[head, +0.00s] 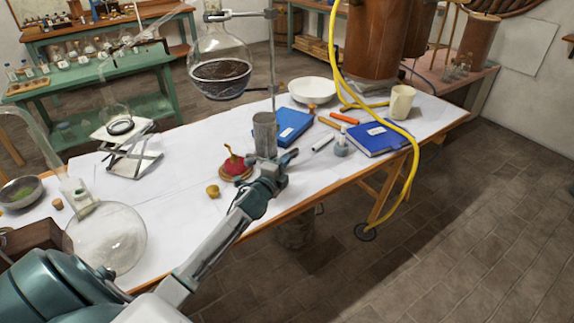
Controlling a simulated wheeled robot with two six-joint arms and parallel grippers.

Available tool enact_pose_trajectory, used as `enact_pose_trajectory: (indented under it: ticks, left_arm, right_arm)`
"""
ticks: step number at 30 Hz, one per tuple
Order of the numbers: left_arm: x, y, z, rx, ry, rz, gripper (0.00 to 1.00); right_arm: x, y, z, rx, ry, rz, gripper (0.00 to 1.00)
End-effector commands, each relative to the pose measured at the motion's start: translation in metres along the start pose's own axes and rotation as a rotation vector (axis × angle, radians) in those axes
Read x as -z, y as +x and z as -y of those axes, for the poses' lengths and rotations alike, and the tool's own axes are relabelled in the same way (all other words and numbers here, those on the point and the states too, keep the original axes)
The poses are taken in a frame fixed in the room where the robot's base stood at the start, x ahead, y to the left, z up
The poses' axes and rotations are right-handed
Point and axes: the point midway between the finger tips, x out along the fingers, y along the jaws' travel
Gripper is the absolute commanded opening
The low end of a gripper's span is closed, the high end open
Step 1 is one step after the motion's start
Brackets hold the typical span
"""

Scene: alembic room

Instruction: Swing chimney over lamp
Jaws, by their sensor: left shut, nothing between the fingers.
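A grey metal cylinder (265,134), which looks like the chimney, stands upright at the table's middle, below and right of the round flask (220,70). I cannot tell whether a lamp is inside or behind it. A small glass bottle with a pale top (341,147), possibly a spirit lamp, stands to its right. My left gripper (288,158) is shut and empty just right of the cylinder's lower part, close to it; I cannot tell whether they touch. My left wrist is in front of the cylinder's foot. My right gripper is not in view.
A metal stand rod (273,60) rises behind the cylinder. A red object on a wooden disc (236,171) and a yellow stopper (212,191) lie left of my wrist. Blue books (379,137), a white bowl (312,91) and a yellow hose (412,165) are to the right.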

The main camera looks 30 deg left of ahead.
Motion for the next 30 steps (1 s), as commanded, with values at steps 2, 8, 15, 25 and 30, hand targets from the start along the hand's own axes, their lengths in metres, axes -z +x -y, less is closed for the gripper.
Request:
enact_pose_trajectory:
  ticks: [2,8,15,25,30]
  left_arm:
    - [-0.008,-0.003,0.0,0.0,0.002,0.0,0.0]
    - [-0.016,-0.006,0.0,0.001,0.0,0.0,0.0]
    - [-0.016,-0.006,0.0,0.001,-0.002,0.0,0.0]
    - [-0.022,-0.005,0.008,0.02,0.001,-0.026,0.0]
    - [-0.032,-0.007,0.015,0.04,0.007,-0.096,0.0]
  right_arm:
    - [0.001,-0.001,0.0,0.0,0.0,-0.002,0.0]
    - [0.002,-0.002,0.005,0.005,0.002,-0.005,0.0]
    - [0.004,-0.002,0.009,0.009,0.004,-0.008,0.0]
    - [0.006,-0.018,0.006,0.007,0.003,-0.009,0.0]
    - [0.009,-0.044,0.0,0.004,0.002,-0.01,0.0]
